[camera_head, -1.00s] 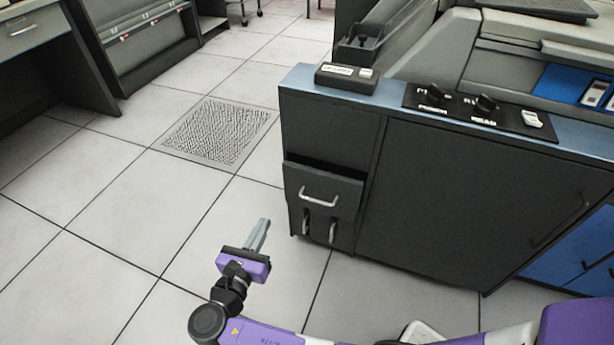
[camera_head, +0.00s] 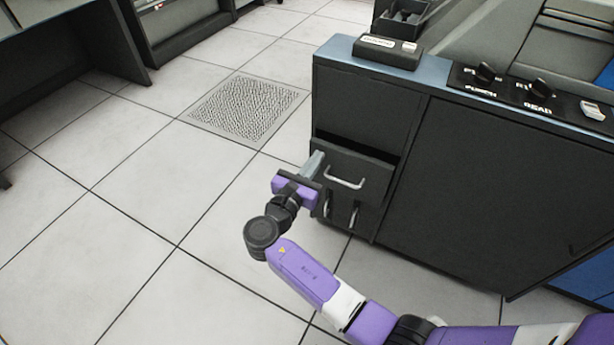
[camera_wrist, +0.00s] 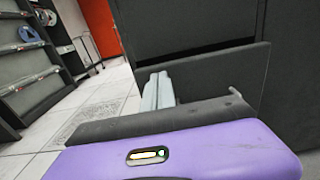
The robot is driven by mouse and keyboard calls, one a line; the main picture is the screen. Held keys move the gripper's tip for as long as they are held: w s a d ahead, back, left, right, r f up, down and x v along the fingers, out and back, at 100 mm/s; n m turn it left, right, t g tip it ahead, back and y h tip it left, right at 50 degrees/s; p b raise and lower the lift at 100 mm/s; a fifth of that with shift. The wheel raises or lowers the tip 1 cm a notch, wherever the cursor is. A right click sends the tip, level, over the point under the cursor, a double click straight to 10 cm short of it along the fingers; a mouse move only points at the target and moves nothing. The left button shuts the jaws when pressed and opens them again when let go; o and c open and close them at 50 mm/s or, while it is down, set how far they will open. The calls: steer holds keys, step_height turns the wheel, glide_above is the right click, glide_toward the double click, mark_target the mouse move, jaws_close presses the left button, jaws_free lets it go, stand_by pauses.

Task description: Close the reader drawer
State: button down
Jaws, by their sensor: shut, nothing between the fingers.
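The reader drawer (camera_head: 366,175) is a dark front with a light bar handle in the left part of the dark cabinet. It stands out from the cabinet face, with a dark gap above it. In the wrist view the drawer front (camera_wrist: 225,72) fills the middle right, with its handle partly hidden behind my gripper body. My gripper (camera_head: 316,160) is shut and empty, its fingertips at the left edge of the drawer front. In the wrist view the closed fingers (camera_wrist: 158,90) overlap the drawer's left part. I cannot tell whether they touch it.
The cabinet (camera_head: 470,190) extends right with a large plain panel. Two more handles (camera_head: 340,212) sit below the drawer. A control box (camera_head: 388,51) and switch panel (camera_head: 525,92) lie on its top. Open tiled floor with a vent grille (camera_head: 245,108) lies to the left.

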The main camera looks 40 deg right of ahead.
mark_target(324, 149)
steer(key=shift+w+d, duration=0.25)
steer(key=shift+d, duration=0.45)
steer(key=shift+d+r, duration=0.1)
steer(key=shift+d, duration=0.05)
steer(key=shift+p+x, duration=1.1)
steer(key=shift+x, duration=1.4)
steer(key=shift+d, duration=0.1)
